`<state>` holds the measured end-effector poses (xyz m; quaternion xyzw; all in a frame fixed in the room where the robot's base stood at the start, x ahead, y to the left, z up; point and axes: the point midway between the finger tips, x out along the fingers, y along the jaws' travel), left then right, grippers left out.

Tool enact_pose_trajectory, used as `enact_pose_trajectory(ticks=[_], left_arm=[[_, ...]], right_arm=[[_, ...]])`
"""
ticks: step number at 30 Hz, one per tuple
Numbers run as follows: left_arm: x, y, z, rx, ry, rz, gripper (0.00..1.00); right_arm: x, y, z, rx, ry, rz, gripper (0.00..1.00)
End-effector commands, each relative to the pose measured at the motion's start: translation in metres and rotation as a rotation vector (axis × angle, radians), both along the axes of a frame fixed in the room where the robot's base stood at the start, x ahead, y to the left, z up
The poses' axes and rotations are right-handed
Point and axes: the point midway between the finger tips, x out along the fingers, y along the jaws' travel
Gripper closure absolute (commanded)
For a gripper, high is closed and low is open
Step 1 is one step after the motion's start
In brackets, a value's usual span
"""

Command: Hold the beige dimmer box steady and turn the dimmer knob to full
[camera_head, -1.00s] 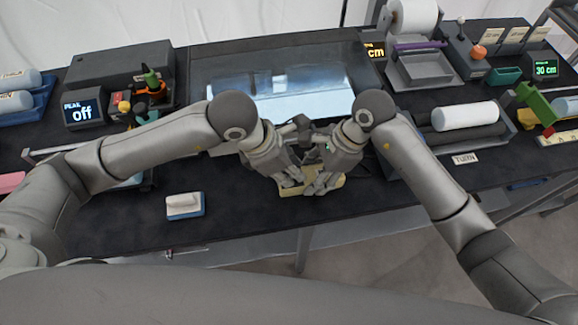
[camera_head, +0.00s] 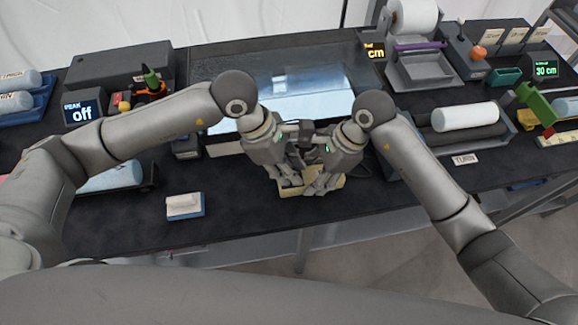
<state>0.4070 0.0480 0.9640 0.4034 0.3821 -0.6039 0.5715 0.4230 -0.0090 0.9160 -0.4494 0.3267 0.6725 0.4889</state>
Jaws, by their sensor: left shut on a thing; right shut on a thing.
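The beige dimmer box (camera_head: 335,183) sits on the dark bench top near its front edge, at the centre of the head view. Both grippers are over it and hide most of it. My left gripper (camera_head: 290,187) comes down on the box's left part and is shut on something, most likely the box. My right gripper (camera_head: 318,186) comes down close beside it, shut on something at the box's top. The dimmer knob is hidden behind the fingers, so its setting cannot be seen.
A lit light panel (camera_head: 305,100) lies behind the grippers. A white and blue block (camera_head: 184,206) lies to the left. A roller unit with a pale roll (camera_head: 465,116) is on the right. The front bench between block and box is clear.

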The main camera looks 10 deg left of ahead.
Motion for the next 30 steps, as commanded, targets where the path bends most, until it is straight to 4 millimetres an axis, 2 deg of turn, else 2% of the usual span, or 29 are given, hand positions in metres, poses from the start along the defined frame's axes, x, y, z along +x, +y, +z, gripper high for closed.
enact_pose_trajectory(ticks=[7,20,21,25,30], left_arm=[[0.0009,0.0002,0.0004,0.000,-0.001,-0.063,1.00],[0.0009,0.0001,0.0005,-0.001,-0.001,-0.071,1.00],[0.0009,0.0002,0.0004,-0.001,-0.001,-0.071,0.72],[0.0008,0.0002,0.0004,-0.001,-0.001,-0.071,0.56],[0.0006,0.0002,0.0002,-0.001,-0.001,-0.070,0.56]], right_arm=[[-0.0004,-0.0001,-0.0001,0.000,0.001,0.001,0.81],[-0.0003,-0.0002,-0.0003,-0.001,0.002,0.001,0.81],[-0.0003,-0.0002,-0.0003,-0.001,0.002,0.001,0.81],[-0.0003,-0.0002,-0.0003,0.000,0.001,0.000,0.81],[-0.0004,-0.0001,-0.0002,0.000,0.001,0.000,0.81]])
